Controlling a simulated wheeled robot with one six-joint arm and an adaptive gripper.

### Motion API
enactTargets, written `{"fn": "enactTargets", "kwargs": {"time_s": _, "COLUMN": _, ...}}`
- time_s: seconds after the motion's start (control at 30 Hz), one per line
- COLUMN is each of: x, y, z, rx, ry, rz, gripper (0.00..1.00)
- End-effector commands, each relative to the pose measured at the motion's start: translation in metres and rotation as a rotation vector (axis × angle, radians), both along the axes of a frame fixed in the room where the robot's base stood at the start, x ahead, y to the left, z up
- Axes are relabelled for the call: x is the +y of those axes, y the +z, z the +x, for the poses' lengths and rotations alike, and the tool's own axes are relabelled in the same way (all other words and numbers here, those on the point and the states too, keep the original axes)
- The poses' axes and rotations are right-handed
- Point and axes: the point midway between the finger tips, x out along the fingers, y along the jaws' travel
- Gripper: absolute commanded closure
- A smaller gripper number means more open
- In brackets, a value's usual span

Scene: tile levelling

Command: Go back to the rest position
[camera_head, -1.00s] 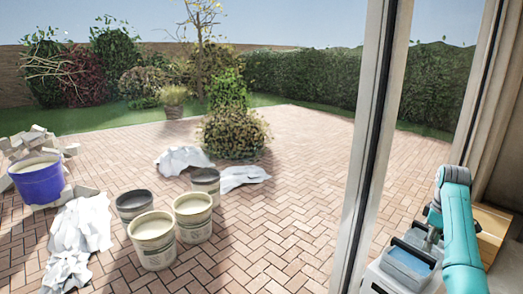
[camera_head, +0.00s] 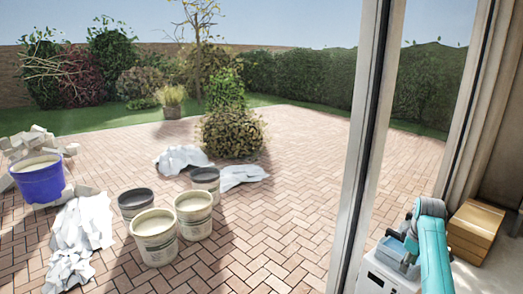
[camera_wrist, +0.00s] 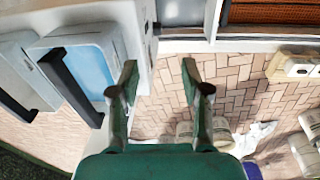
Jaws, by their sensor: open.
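My gripper (camera_wrist: 159,82) shows in the wrist view with its two green fingers apart and nothing between them. Brick paving and a pale frame edge lie beyond the fingertips. A white case with a blue top (camera_head: 397,252) and dark handles is close beside the arm. The same blue-topped case (camera_wrist: 90,68) is just left of the fingers in the wrist view.
A door frame (camera_head: 365,150) stands left of my arm. A wooden box (camera_head: 474,231) is at its right. Several buckets, including a blue one (camera_head: 38,178), stand on the brick patio with crumpled white sheets (camera_head: 84,222). The middle of the patio (camera_head: 285,185) is clear.

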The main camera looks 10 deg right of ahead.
Motion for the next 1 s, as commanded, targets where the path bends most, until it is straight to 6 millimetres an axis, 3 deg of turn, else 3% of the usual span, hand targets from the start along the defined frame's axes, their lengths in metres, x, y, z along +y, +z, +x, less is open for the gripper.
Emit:
{"fn": "enactTargets", "kwargs": {"time_s": 0.27, "x": 0.055, "y": -0.099, "z": -0.006, "rx": -0.092, "ry": -0.028, "rz": -0.044, "gripper": 0.53}}
{"fn": "enactTargets", "kwargs": {"time_s": 0.5, "x": 0.114, "y": -0.178, "z": -0.028, "rx": -0.204, "ry": -0.061, "rz": -0.080, "gripper": 0.53}}
{"fn": "enactTargets", "kwargs": {"time_s": 0.8, "x": 0.188, "y": -0.248, "z": -0.078, "rx": -0.350, "ry": -0.100, "rz": -0.102, "gripper": 0.53}}
{"fn": "enactTargets", "kwargs": {"time_s": 1.0, "x": 0.237, "y": -0.276, "z": -0.124, "rx": -0.450, "ry": -0.125, "rz": -0.102, "gripper": 0.53}}
